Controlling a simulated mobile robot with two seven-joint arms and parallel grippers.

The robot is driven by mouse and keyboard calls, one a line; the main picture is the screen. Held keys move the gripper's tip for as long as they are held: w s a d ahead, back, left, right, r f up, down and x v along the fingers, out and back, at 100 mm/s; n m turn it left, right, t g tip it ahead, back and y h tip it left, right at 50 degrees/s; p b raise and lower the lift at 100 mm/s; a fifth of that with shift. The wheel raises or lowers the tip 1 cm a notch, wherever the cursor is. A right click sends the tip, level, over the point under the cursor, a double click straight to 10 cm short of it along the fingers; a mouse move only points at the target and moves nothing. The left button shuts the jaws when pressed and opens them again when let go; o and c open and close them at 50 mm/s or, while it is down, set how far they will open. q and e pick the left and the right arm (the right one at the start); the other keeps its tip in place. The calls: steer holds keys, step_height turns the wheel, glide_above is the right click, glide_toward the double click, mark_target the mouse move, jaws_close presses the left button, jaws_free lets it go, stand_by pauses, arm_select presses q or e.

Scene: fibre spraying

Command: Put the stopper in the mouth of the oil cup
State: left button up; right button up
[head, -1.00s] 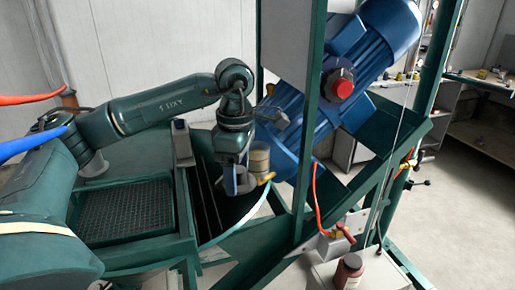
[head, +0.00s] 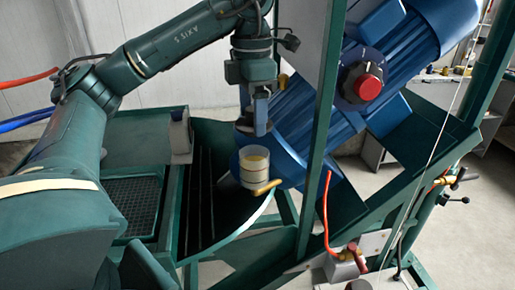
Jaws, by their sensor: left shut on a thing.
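The oil cup (head: 254,169) is a clear cup with yellowish content and a brass pipe at its base. It stands upright beside the blue motor housing, in the middle of the head view. My left gripper (head: 258,128) points down just above the cup, its blue fingers shut on a grey, round piece that looks like the stopper (head: 243,128). The stopper appears above the cup's rim and apart from it; how well it lines up with the mouth I cannot tell. The fingers hide part of the stopper. My right gripper is not in view.
A large blue motor (head: 415,45) with a red knob (head: 362,84) lies behind and right of the cup. A green upright post (head: 322,130) stands close to the cup's right. A green frame with a dark grating (head: 135,205) is at the left.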

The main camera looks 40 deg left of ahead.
arm_select(q)
step_height(320, 180, down, 2)
steer(key=shift+f, duration=0.1)
steer(key=shift+f+b, duration=0.35)
steer(key=shift+b, duration=0.15)
step_height(320, 180, down, 3)
steer(key=shift+f+b, duration=0.1)
steer(key=shift+b, duration=0.2)
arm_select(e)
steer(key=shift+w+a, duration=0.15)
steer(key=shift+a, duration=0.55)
arm_select(q)
steer(key=shift+f, duration=0.25)
steer(key=o, duration=1)
steer(key=shift+r, duration=0.1)
steer(key=shift+c, duration=0.2)
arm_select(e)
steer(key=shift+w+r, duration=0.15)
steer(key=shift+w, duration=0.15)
